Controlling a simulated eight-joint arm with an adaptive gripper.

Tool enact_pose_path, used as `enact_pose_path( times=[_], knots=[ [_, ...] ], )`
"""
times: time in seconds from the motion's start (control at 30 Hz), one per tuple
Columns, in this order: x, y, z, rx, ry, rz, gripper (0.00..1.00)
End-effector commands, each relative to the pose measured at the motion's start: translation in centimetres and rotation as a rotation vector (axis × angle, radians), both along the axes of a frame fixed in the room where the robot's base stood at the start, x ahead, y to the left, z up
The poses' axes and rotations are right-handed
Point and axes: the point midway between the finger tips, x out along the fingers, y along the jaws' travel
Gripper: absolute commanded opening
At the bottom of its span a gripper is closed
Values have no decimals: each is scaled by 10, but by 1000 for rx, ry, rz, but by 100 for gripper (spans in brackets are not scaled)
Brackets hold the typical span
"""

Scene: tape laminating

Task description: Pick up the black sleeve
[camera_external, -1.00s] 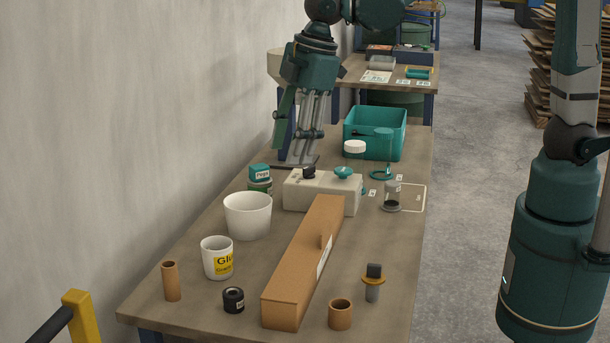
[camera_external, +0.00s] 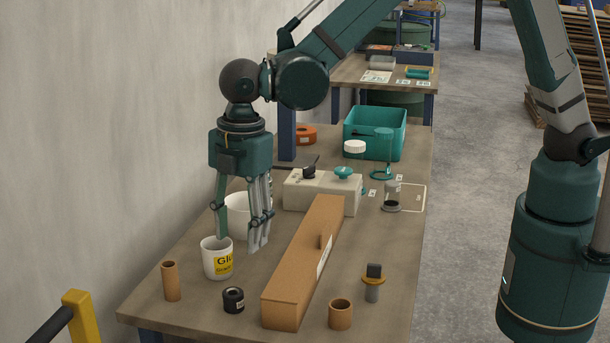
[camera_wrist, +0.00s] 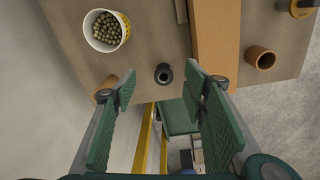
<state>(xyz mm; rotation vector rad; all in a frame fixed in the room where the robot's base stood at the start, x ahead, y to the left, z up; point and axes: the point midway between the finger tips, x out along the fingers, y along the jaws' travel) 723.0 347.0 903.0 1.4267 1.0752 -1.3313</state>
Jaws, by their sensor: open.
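The black sleeve (camera_external: 233,300) is a short dark ring with a pale label, standing upright near the front edge of the table. In the wrist view the black sleeve (camera_wrist: 164,74) shows from above with its open hole, beyond and roughly between my fingers. My gripper (camera_external: 243,240) points down with its fingers spread, above and behind the sleeve, beside the glue cup. In the wrist view my gripper (camera_wrist: 158,92) is open, with nothing between its fingers.
A white glue cup (camera_external: 217,260) holding small pellets stands behind the sleeve. A brown tube (camera_external: 171,281) stands to its left, and a long cardboard box (camera_external: 300,275) lies to its right. A white bowl (camera_external: 237,205) is partly hidden behind my gripper.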

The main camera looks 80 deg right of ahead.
Motion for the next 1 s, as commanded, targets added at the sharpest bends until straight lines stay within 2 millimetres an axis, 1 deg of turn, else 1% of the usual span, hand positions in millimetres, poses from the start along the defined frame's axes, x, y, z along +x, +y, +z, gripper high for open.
enact_pose_path(
  times=[0.03,0.1,0.2,0.33,0.5,0.83,1.0],
  knots=[
    [2,9,-9,-5,8,21,43],
    [4,19,-20,-10,17,51,43],
    [5,29,-34,-19,31,85,43],
    [6,39,-46,-25,42,115,43],
    [6,44,-52,-28,48,131,43],
    [6,44,-53,-28,48,131,43],
    [6,44,-63,-28,48,131,43]
  ],
)
